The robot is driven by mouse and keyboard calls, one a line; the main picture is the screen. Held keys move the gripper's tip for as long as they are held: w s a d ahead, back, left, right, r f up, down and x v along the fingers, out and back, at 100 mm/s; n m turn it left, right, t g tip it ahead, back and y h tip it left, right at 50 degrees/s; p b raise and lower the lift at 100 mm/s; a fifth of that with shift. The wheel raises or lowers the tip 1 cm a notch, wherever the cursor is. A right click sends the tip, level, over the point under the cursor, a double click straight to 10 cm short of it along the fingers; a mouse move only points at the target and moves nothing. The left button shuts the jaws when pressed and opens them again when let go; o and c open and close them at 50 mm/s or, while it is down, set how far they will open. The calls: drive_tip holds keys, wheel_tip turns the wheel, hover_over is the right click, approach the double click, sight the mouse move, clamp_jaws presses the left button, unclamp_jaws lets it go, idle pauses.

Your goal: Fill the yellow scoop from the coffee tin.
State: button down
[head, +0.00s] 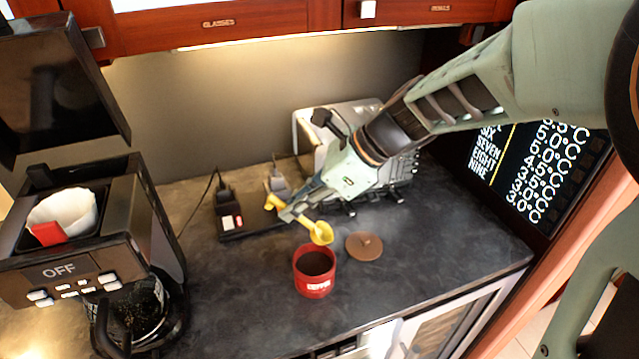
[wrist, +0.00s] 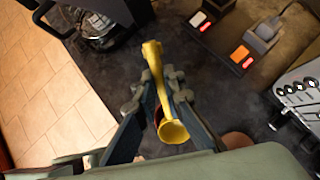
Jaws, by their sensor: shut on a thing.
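My gripper (head: 289,212) is shut on the handle of the yellow scoop (head: 321,234), and holds it above the counter. The scoop's bowl hangs just above and behind the red coffee tin (head: 314,283), apart from its rim as far as I can tell. The tin stands open and upright with dark coffee inside. In the wrist view the scoop (wrist: 174,131) lies between the fingers (wrist: 158,110), its bowl toward the bottom. It hides most of the tin there. I cannot clearly see whether the bowl holds coffee.
A round brown lid (head: 364,246) lies right of the tin. A coffee maker (head: 75,250) marked OFF stands at the left with a glass pot (head: 140,310). The dark counter (head: 230,300) is clear left of the tin.

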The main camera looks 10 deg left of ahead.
drive_tip(key=shift+a+r+p, duration=0.1)
drive_tip(key=shift+p, duration=0.2)
wheel_tip(320, 180, down, 12)
drive_tip(key=b, duration=0.7)
drive_tip(key=shift+r+b, duration=0.15)
drive_tip(key=shift+b, duration=0.25)
idle(0.7)
drive_tip(key=shift+a+h+p, duration=0.4)
drive_tip(key=shift+h+p, duration=0.3)
drive_tip(key=shift+p, duration=1.7)
drive_tip(key=shift+s+a+f+h+p, duration=0.15)
drive_tip(key=shift+f+h+p, duration=0.45)
drive_tip(key=shift+p, duration=1.6)
idle(0.8)
